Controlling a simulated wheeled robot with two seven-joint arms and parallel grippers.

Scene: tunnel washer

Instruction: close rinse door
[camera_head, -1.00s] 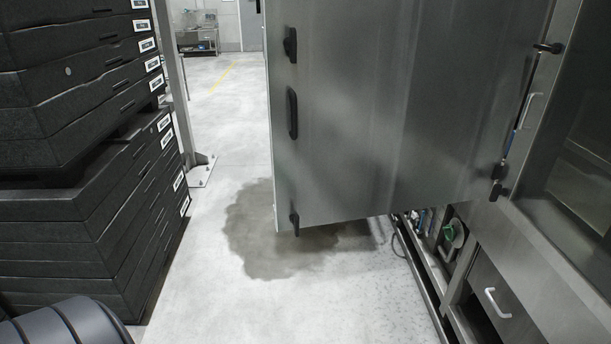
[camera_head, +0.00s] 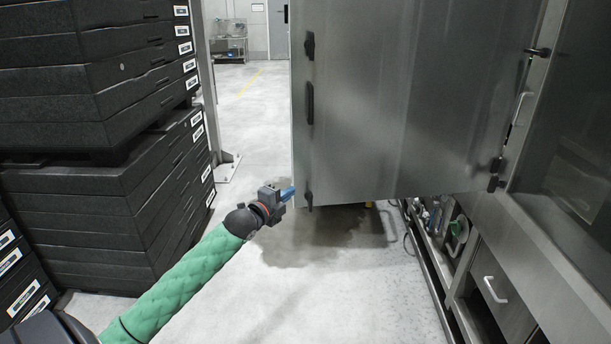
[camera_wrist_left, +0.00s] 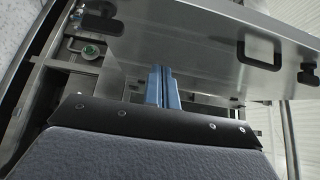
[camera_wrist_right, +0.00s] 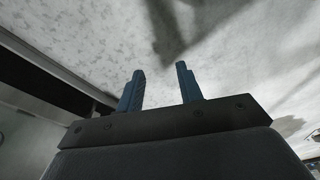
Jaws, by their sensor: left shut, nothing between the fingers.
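The rinse door (camera_head: 410,95) is a large steel panel. It stands swung open across the aisle in the head view, with black latches and a black handle (camera_head: 310,103) along its left edge. My left gripper (camera_head: 288,193) is shut and empty, close to the door's lower left corner; contact cannot be told. In the left wrist view its blue fingers (camera_wrist_left: 162,88) are together, with the door panel (camera_wrist_left: 205,50) beyond them. My right gripper (camera_wrist_right: 160,88) shows only in its own wrist view, its blue fingers apart with nothing between them, above the floor.
Stacks of black crates (camera_head: 90,150) stand at the left. The steel washer (camera_head: 575,200) with a drawer handle (camera_head: 495,290) and open lower bay lines the right. A wet patch (camera_head: 335,240) lies under the door. The floor between is clear.

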